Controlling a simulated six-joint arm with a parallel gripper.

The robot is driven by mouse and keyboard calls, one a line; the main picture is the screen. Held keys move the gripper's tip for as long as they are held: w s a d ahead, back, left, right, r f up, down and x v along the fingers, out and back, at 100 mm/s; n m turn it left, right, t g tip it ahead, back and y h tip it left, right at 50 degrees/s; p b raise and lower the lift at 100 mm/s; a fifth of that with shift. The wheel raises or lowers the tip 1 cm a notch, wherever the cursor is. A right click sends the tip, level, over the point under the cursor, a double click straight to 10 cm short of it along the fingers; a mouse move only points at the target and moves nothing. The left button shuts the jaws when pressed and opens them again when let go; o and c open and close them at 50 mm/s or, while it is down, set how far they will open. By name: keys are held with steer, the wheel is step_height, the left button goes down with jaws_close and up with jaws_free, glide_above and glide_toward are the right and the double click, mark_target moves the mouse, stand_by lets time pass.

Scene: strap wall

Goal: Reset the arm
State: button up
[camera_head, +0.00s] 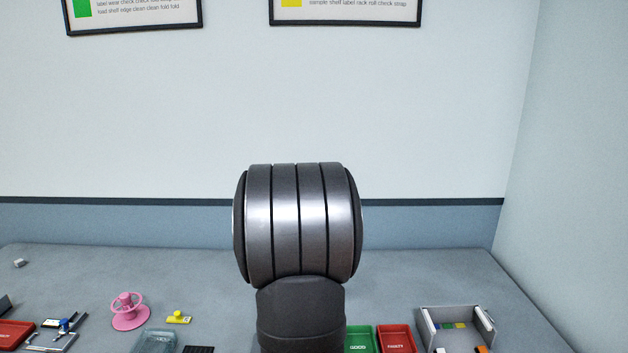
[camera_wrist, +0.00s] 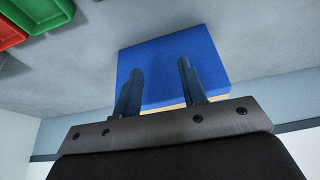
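My gripper (camera_wrist: 160,85) shows in the wrist view with its two dark fingers apart and nothing visible between them. Behind the fingers, a blue block or pad (camera_wrist: 172,58) with a tan lower edge sits against the grey surface. I cannot tell whether the fingers touch it. In the head view my own arm stands upright in the middle, and my gripper does not show there.
Along the front of the grey table (camera_head: 205,270) are a pink spool (camera_head: 130,311), a yellow piece (camera_head: 178,317), a clear tray (camera_head: 155,342), a green tray (camera_head: 359,339), a red tray (camera_head: 396,339) and a grey open box (camera_head: 459,338). The table's back is mostly clear.

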steer(key=s+d+m+h, duration=0.1)
steer(key=s+d+m, duration=0.3)
steer(key=s+d, duration=0.6)
steer(key=s+d+m+g+h, duration=0.1)
steer(key=s+d+m, duration=0.3)
steer(key=s+d, duration=0.5)
steer(key=shift+s+d+f+m+h, duration=0.15)
steer(key=shift+s+d+m+h, duration=0.3)
steer(key=shift+d, duration=3.35)
steer(key=shift+o, duration=0.2)
